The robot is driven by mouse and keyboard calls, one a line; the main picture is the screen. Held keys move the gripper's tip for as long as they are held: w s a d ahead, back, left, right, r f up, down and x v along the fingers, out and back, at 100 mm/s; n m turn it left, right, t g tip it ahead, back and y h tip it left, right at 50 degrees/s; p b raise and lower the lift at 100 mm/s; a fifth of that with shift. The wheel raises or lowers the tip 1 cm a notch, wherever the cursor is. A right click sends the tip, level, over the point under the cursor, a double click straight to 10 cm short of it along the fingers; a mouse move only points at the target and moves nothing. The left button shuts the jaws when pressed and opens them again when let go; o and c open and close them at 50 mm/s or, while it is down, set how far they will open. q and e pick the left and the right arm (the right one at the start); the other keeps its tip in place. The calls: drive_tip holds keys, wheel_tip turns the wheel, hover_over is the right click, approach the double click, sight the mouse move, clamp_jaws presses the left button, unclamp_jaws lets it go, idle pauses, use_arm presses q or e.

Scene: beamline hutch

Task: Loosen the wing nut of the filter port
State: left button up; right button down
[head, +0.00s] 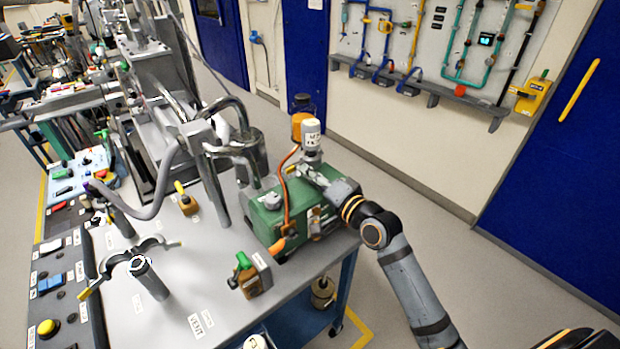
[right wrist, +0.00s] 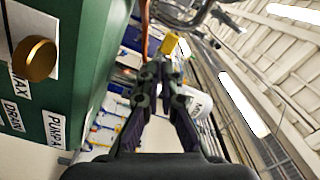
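My right gripper (head: 308,173) is at the top of the green pump box (head: 262,224), just below a white labelled canister (head: 312,134). In the right wrist view my fingers (right wrist: 161,78) point away from the camera and lean close together at the tips. I cannot tell whether anything is between them. The white canister (right wrist: 198,104) is just right of the fingers, and a small yellow block (right wrist: 169,44) shows beyond the tips. I cannot make out the wing nut for certain; my gripper may hide it. My left gripper is not in view.
An orange hose (head: 285,185) curves along the green box. A dark-capped orange bottle (head: 302,105) shows behind the canister. Bent metal pipes (head: 215,160) rise left of the box. A brass knob (right wrist: 36,59) juts from the box. The grey bench top (head: 200,270) is partly clear.

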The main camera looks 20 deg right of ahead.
drive_tip(key=n+b, duration=0.3)
drive_tip(key=n, duration=0.3)
drive_tip(key=shift+f+n, duration=0.1)
drive_tip(key=shift+n, duration=0.2)
drive_tip(key=n+b, duration=0.3)
drive_tip(key=n, duration=0.2)
drive_tip(key=shift+a, duration=0.15)
drive_tip(key=shift+r, duration=0.25)
drive_tip(key=c, duration=2)
unclamp_jaws()
drive_tip(key=shift+c, duration=0.2)
drive_tip(key=shift+o, duration=1)
drive_tip(key=shift+f, duration=0.1)
drive_tip(key=shift+r, duration=0.2)
wheel_tip(320, 180, up, 10)
drive_tip(key=shift+f, duration=0.15)
